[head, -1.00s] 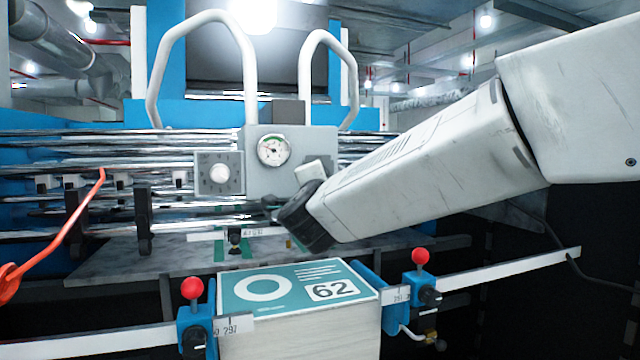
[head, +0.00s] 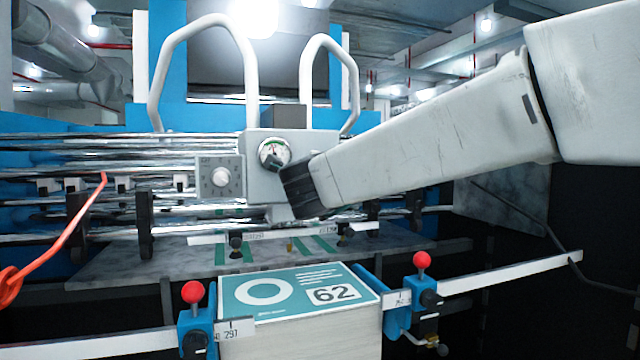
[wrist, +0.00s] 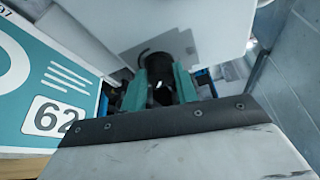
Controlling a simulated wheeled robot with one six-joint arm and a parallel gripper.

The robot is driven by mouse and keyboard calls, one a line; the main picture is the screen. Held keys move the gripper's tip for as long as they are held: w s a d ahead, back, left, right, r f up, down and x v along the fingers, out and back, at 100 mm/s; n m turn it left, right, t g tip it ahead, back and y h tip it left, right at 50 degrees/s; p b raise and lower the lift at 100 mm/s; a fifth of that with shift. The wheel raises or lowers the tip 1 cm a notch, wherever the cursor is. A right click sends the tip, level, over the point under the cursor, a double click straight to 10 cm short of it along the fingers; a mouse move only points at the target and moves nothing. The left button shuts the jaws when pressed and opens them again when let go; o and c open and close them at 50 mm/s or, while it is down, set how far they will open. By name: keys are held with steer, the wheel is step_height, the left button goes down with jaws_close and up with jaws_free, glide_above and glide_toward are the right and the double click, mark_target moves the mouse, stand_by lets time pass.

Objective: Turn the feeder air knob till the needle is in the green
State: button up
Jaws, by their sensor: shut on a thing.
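The feeder air gauge (head: 273,151) is a round white dial with a green band, on a grey box on the machine. The gripper's dark tip covers its lower part in the head view, and the needle's place is too small to tell. My gripper (head: 277,167) is at the box, just below the gauge. In the wrist view its teal fingers (wrist: 160,88) are shut on the dark air knob (wrist: 154,59), in front of a pale panel. The head view hides this knob behind the gripper.
A second, white knob (head: 221,177) sits on a grey plate left of the gauge. Steel rollers (head: 120,146) run behind. A stack with a teal top sheet marked 62 (head: 262,291) stands below, between red-knobbed blue clamps (head: 197,326).

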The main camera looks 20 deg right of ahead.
stand_by(0.3)
steer(key=o, duration=1)
steer(key=shift+c, duration=0.2)
steer(key=v, duration=0.7)
steer(key=shift+s, duration=0.35)
steer(key=shift+a, duration=0.15)
